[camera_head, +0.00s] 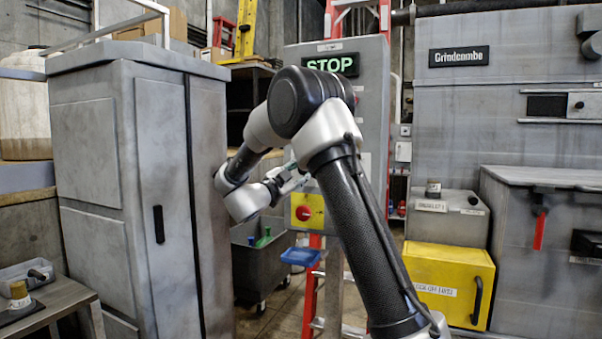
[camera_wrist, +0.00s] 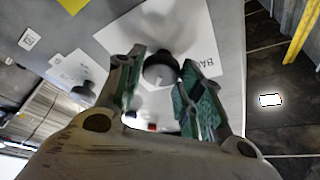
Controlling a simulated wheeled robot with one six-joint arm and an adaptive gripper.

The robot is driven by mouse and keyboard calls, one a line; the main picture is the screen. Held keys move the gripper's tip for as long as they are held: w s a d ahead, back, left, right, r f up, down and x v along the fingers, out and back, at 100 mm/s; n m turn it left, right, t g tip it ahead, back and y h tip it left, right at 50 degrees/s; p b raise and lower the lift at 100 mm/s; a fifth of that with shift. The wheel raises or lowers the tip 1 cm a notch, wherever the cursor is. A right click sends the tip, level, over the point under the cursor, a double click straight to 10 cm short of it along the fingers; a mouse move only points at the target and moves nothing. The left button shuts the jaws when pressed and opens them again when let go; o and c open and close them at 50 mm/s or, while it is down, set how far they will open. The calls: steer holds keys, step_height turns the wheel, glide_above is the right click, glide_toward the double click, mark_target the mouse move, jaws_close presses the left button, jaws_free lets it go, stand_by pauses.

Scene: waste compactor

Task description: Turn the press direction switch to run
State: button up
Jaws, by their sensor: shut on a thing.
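The grey control panel (camera_head: 375,70) stands upright with a lit green STOP display (camera_head: 331,64). In the wrist view, a black knob (camera_wrist: 160,68), likely the press direction switch, sits on a white label plate (camera_wrist: 195,30) whose lettering starts with "BA". My gripper (camera_wrist: 160,85) has its green-padded fingers on either side of this knob and is shut on it. In the head view, my gripper (camera_head: 287,183) is at the panel's front, largely hidden along with the knob by my arm. The knob's pointing direction is not readable.
A red knob on a yellow plate (camera_head: 307,210) is just below my gripper in the head view. A grey cabinet (camera_head: 95,180) stands left, a dark wheeled bin (camera_head: 260,265) below. A yellow box (camera_head: 450,283) and the Grindcombe machine (camera_head: 500,120) are right.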

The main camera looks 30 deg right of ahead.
steer(key=shift+m+g, duration=0.4)
steer(key=shift+m, duration=0.4)
steer(key=o, duration=1)
steer(key=v, duration=1.2)
steer(key=shift+w, duration=0.1)
